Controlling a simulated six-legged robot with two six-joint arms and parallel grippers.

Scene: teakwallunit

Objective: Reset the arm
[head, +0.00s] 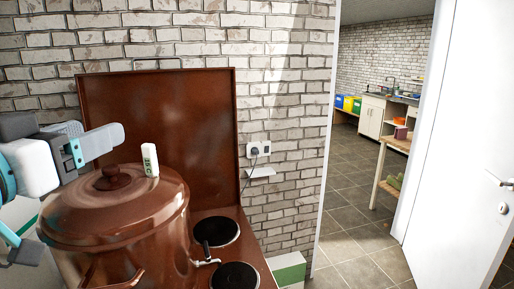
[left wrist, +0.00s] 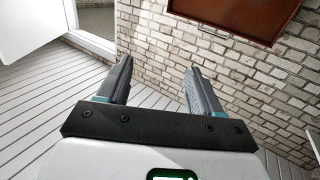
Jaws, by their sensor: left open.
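My left gripper (head: 98,137) is at the left of the head view, raised beside and above the lid of a large copper-coloured pot (head: 115,245). Its jaws are apart and nothing shows between them. In the left wrist view the two fingers of the left gripper (left wrist: 158,78) point at a brick wall, with a clear gap between them. My right gripper is in neither view.
The pot stands by a brown stove with black hotplates (head: 217,231) and a raised brown panel (head: 190,120). A wall socket (head: 258,150) with a plugged cord is behind. An open doorway with tiled floor (head: 350,205) and a white door (head: 455,150) is at the right.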

